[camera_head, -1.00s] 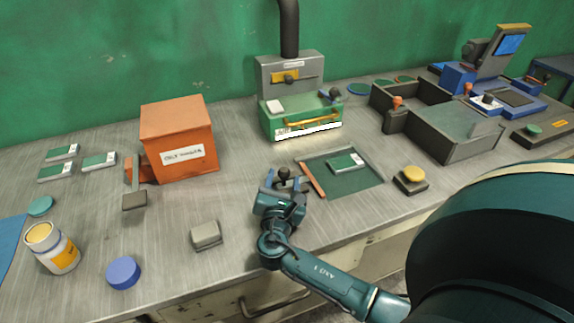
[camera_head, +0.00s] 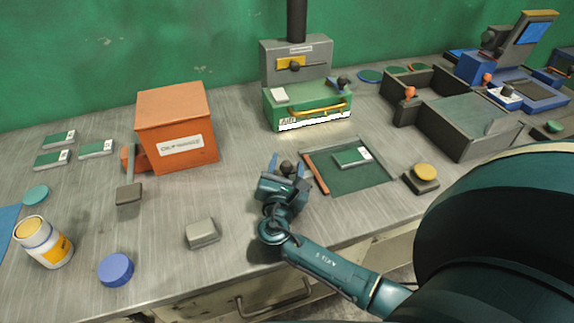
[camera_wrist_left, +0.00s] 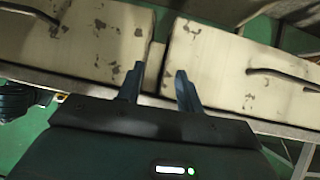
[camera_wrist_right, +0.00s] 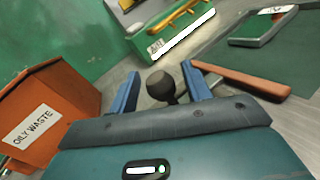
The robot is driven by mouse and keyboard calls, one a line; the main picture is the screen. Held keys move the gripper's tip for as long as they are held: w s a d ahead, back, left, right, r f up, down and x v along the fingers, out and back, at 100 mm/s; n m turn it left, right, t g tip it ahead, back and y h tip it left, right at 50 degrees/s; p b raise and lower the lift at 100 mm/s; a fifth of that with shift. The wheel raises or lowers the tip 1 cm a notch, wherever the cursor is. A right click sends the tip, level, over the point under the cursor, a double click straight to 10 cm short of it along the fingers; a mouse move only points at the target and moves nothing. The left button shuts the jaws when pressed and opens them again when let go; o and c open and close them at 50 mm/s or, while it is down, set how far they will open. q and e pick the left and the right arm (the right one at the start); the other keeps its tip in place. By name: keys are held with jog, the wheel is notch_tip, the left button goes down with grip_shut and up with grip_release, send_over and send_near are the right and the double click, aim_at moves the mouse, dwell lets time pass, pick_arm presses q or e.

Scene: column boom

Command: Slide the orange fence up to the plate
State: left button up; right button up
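The orange fence (camera_head: 316,174) is a thin bar along the left edge of a green bed (camera_head: 350,183) with a grey frame. The plate (camera_head: 353,157) is small, green and white, and lies flat on the bed, right of the fence with a gap between them. My left gripper (camera_wrist_left: 157,85) is open and empty, facing pale drawer fronts, outside the head view.
An orange waste box (camera_head: 177,127) stands left of the right gripper. A green press (camera_head: 307,107) stands behind the bed, and a yellow button (camera_head: 425,172) is at its right. A grey block (camera_head: 202,233) lies near the front. Bench between box and bed is mostly clear.

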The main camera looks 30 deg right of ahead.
aim_at(313, 172)
grip_shut()
jog(key=d, duration=0.2)
jog(key=s+d+p, duration=0.1)
jog(key=d, duration=0.1)
jog(key=d+p, duration=0.1)
jog(key=d, duration=0.2)
jog(key=shift+s, duration=0.3)
grip_release()
